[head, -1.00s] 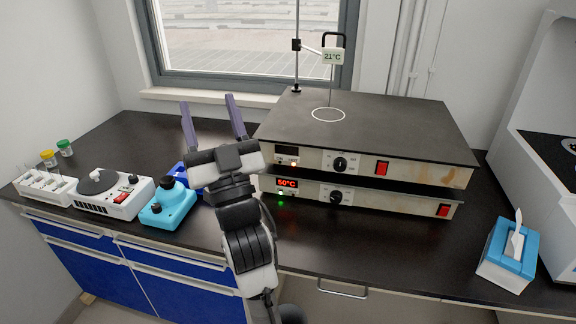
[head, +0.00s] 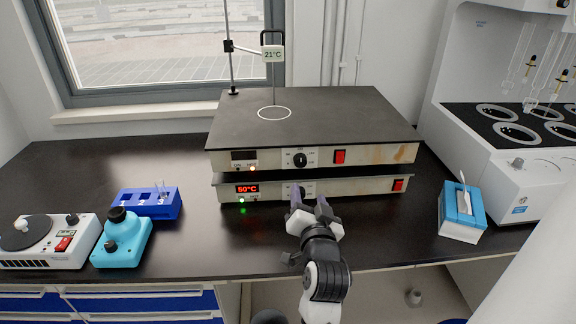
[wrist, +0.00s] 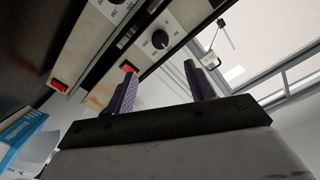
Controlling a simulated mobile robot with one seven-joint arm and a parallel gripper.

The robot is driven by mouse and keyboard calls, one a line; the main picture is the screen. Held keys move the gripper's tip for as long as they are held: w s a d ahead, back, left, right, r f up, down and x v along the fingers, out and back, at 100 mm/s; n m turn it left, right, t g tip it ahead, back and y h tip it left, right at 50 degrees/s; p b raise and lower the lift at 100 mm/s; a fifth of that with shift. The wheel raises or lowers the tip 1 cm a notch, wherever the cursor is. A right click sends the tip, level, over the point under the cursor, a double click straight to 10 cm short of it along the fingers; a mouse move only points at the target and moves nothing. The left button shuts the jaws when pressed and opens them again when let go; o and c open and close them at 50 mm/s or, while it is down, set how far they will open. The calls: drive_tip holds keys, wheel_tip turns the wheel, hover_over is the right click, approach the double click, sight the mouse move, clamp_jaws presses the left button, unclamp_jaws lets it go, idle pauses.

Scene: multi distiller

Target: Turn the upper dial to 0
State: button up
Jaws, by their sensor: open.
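Two flat hotplates are stacked on the bench. The upper dial (head: 300,159), a black knob, is on the upper hotplate's front (head: 375,155); it shows in the wrist view (wrist: 160,39) beyond the fingertips. Its setting is too small to read. The upper display (head: 244,155) is dark, with an orange light below. My gripper (head: 308,200), with purple fingers, is open and empty in front of the lower hotplate, below the upper dial and apart from it. In the wrist view my gripper (wrist: 160,72) has nothing between its fingers.
The lower dial (head: 300,192) is partly behind a finger; the lower display (head: 247,189) reads 50°C. Red switches (head: 339,157) sit right of the dials. A thermometer (head: 272,53) reads 21°C above the top plate. A tissue box (head: 462,212) stands right; a blue rack (head: 148,203) stands left.

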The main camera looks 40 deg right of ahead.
sight(302, 163)
drive_tip(key=p+x, duration=0.3)
drive_tip(key=x, duration=1)
drive_tip(key=shift+p, duration=0.3)
drive_tip(key=shift+a, duration=0.1)
drive_tip(key=c, duration=1)
drive_tip(key=shift+n+b, duration=0.3)
drive_tip(key=shift+b, duration=0.1)
